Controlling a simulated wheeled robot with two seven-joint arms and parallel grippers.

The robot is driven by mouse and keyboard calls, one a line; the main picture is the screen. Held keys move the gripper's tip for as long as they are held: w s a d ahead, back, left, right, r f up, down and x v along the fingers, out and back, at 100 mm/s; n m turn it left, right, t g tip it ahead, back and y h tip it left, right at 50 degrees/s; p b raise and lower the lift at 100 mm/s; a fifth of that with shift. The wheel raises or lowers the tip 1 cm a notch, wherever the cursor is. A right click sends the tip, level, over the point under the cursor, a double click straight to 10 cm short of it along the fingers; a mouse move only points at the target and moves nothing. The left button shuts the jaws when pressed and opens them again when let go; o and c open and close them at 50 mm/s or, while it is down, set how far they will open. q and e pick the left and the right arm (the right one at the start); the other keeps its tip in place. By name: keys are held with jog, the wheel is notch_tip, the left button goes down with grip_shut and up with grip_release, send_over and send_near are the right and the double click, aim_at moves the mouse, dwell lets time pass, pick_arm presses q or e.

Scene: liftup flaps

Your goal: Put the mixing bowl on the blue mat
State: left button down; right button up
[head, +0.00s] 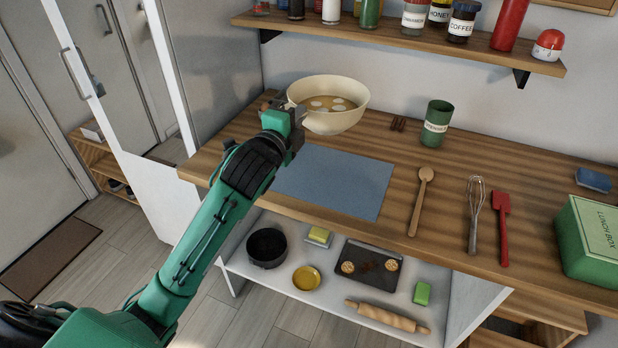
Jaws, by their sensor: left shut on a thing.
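The cream mixing bowl (335,122) is at the back left of the wooden counter, with several pale round pieces in yellowish liquid inside. My left gripper (294,113) is shut on the bowl's left side; its fingertips are partly hidden. The bowl looks roughly level and appears above the counter behind the mat, though I cannot tell how high. The blue mat (335,180) lies flat and bare on the counter, in front of the bowl, its left part behind my arm. My right gripper is not in view.
A wooden spoon (421,200), whisk (474,212) and red spatula (501,228) lie right of the mat. A green canister (437,123) stands behind them. A green lunch box (590,240) is at far right. A shelf (420,45) with jars hangs above.

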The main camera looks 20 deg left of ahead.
pick_arm(q)
notch_tip(320, 180, down, 16)
jog(key=shift+f+b, duration=0.1)
jog(key=shift+b, duration=0.25)
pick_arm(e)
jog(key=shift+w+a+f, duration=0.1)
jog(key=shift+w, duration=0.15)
pick_arm(q)
jog(key=c, duration=1.7)
grip_release()
jog(key=shift+f, duration=0.1)
jog(key=shift+c, duration=0.2)
jog(key=shift+o, duration=0.7)
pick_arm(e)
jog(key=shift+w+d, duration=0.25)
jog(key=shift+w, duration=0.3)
